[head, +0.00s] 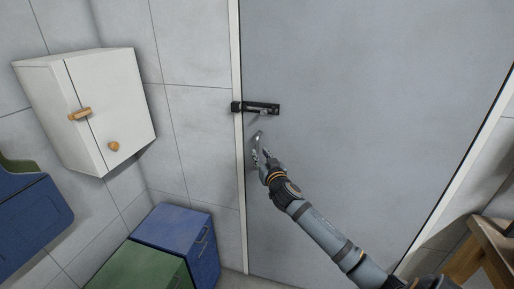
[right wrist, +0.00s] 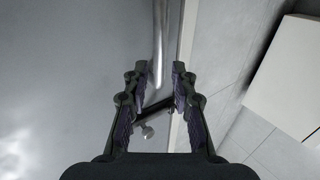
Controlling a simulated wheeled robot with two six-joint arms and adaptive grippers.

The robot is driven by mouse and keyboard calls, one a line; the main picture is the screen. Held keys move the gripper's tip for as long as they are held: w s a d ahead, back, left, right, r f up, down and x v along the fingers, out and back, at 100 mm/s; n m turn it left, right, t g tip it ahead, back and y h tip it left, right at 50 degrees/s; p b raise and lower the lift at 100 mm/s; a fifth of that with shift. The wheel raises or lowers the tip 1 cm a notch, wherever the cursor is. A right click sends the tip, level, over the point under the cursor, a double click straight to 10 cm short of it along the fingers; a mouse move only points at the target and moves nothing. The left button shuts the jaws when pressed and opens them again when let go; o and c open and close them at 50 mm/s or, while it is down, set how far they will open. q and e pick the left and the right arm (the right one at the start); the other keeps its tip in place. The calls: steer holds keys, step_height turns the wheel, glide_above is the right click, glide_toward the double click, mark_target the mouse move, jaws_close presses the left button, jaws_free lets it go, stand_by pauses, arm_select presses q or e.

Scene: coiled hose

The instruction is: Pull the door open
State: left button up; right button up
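The grey door (head: 370,120) fills the middle of the head view and looks closed in its white frame. A black latch (head: 262,108) with a small metal knob sits at its left edge; it also shows in the right wrist view (right wrist: 152,112). A silver bar-like handle (head: 257,140) is just below the latch. My right gripper (head: 264,157) is at the handle. In the right wrist view its fingers (right wrist: 158,85) are apart, with the end of the silver handle (right wrist: 160,40) between or just beyond their tips; contact cannot be told. My left gripper is out of view.
A white wall cabinet (head: 110,110) with wooden knobs hangs left of the door. A blue box (head: 180,240) and a green box (head: 135,270) stand on the floor below it. A blue bin (head: 30,220) is at far left, a wooden table (head: 490,245) at lower right.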

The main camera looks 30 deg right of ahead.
mark_target(257, 149)
steer(key=p+x, duration=0.1)
steer(key=x, duration=0.4)
steer(key=shift+w, duration=0.1)
jaws_close()
steer(key=shift+f, duration=0.1)
